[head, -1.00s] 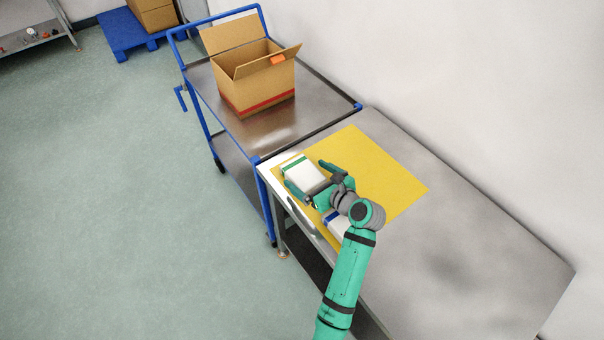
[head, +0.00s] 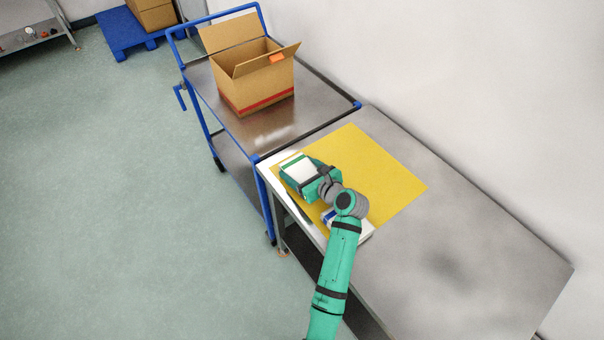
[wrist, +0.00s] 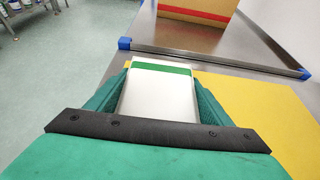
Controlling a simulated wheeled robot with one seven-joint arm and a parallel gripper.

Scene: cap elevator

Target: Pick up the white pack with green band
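The white pack with green band (head: 296,168) lies at the far left corner of the yellow mat, on the table. It also fills the middle of the wrist view (wrist: 158,95), with its green band at the far end. My gripper (head: 308,174) is around the pack, one finger along each long side. In the wrist view both fingers (wrist: 158,92) lie against its sides with no clear gap, so it looks shut on the pack. The pack shows no clear lift from the table.
A white pack with a blue band (head: 364,234) lies partly hidden under my arm. The yellow mat (head: 375,175) is otherwise clear. An open cardboard box (head: 255,95) stands on a blue-framed cart (head: 205,80) against the table's far end. A wall runs along the right.

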